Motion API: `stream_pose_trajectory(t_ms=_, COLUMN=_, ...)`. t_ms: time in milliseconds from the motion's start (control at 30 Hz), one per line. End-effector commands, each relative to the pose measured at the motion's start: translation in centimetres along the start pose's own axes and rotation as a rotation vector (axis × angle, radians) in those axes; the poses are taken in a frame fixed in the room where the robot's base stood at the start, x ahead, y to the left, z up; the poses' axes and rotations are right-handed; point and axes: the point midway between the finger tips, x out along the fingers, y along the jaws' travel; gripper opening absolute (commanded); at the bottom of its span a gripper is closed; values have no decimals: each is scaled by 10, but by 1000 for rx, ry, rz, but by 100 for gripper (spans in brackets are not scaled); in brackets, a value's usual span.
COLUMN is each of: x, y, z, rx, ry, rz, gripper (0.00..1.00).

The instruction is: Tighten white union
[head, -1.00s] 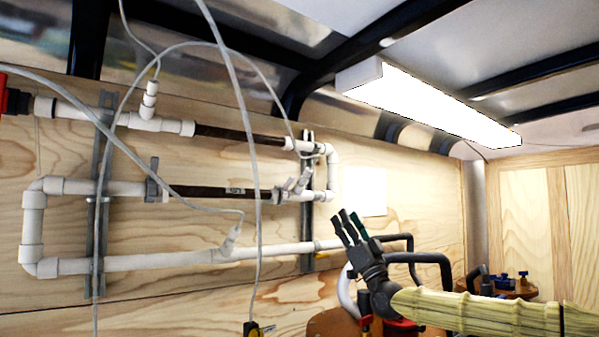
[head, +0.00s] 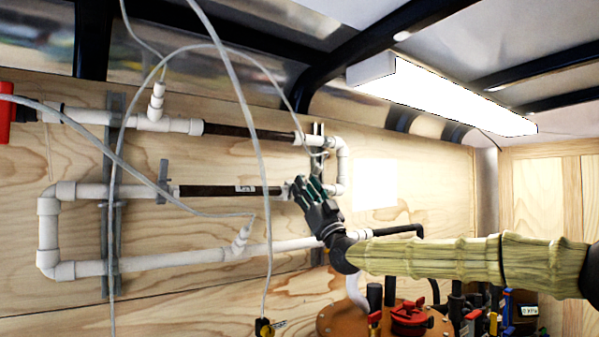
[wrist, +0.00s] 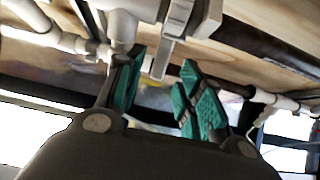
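White pipe runs with several white fittings are mounted on the plywood wall. I cannot tell for certain which fitting is the white union; a white fitting (head: 287,191) shows at the right end of the middle dark pipe, partly hidden by my gripper. My gripper (head: 306,184) is in front of this right end, fingers pointing up and left. In the wrist view my gripper (wrist: 163,82) has its green-padded fingers apart with nothing between them. A white pipe fitting (wrist: 122,30) is just beyond the left finger; contact cannot be told.
A grey bracket (wrist: 177,18) is close beyond the fingers in the wrist view. Thin clear hoses (head: 245,110) hang in front of the pipes. A round brown surface with a red-topped part (head: 410,315) is below my arm.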

Motion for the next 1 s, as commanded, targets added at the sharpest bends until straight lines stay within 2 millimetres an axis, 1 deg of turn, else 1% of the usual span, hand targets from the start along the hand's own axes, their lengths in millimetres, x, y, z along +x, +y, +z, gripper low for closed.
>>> stream_pose_trajectory(t_ms=33, x=11, y=0, z=-2, rx=0, ry=0, rz=0, gripper=38)
stream_pose_trajectory(t_ms=100, x=22, y=0, z=-2, rx=0, ry=0, rz=0, gripper=38)
stream_pose_trajectory(t_ms=300, x=43, y=0, z=-1, rx=-1, ry=1, rz=-1, gripper=38)
stream_pose_trajectory(t_ms=500, x=50, y=0, z=0, rx=0, ry=0, rz=0, gripper=38)
stream_pose_trajectory(t_ms=767, x=50, y=0, z=0, rx=0, ry=0, rz=0, gripper=38)
stream_pose_trajectory(t_ms=800, x=50, y=0, z=0, rx=0, ry=0, rz=0, gripper=30)
stream_pose_trajectory(t_ms=967, x=50, y=0, z=0, rx=0, ry=0, rz=0, gripper=1)
stream_pose_trajectory(t_ms=1000, x=50, y=0, z=0, rx=0, ry=0, rz=0, gripper=0)
